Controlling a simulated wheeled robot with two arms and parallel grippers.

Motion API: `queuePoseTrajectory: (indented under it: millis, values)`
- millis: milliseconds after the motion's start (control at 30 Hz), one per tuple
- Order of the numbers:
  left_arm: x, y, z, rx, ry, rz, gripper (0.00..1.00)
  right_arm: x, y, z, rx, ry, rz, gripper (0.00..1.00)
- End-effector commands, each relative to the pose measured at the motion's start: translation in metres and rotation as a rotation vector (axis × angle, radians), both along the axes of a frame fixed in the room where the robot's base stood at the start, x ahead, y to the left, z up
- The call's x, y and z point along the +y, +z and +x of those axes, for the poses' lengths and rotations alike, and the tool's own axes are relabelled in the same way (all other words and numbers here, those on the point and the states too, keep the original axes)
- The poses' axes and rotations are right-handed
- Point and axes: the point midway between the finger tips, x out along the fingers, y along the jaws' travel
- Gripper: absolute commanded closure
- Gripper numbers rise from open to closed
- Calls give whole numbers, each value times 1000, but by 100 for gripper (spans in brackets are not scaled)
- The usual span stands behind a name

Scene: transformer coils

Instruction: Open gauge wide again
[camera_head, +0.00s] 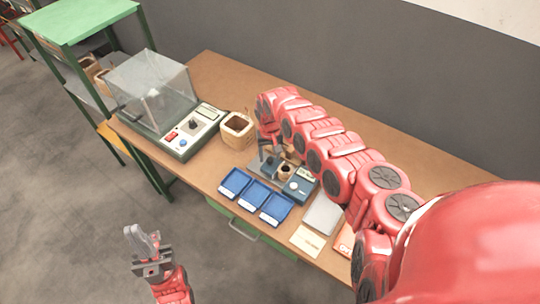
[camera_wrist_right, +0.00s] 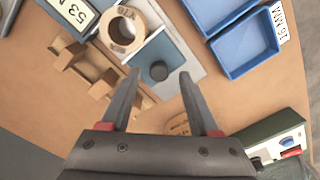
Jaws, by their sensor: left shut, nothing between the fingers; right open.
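The gauge (camera_head: 299,186) stands on the table behind the blue trays. In the right wrist view its blue-grey plate (camera_wrist_right: 178,55) carries a dark round knob (camera_wrist_right: 158,71). A tan ring-shaped coil (camera_wrist_right: 122,28) sits beside the plate, next to a display (camera_wrist_right: 72,12) that is cut off by the frame. My right gripper (camera_wrist_right: 161,74) is open, with its fingertips on either side of the knob in this view; I cannot tell whether they touch it. In the head view my right gripper (camera_head: 268,150) is partly hidden by its arm. My left gripper (camera_head: 142,243) is shut and empty, over the floor.
Blue trays (camera_head: 254,209) line the table's front edge. A grey plate (camera_head: 322,215) and a paper card (camera_head: 307,241) lie right. My right arm covers the table's middle.

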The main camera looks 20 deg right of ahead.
Motion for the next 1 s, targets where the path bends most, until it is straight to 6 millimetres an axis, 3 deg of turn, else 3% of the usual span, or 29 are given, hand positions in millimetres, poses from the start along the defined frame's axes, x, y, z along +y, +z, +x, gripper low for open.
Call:
queuePoseTrajectory:
  millis: [200,467,800,1000]
  values:
    - [0,-1,0,0,0,0,100,-1,-12,0,-1,-1,-2,38]
    - [0,-1,0,0,0,0,100,-1,-13,0,-1,-1,-3,38]
    - [0,-1,0,0,0,0,100,-1,-13,0,0,-1,-3,99]
    - [0,-1,0,0,0,0,100,-1,-13,0,0,-1,-3,100]
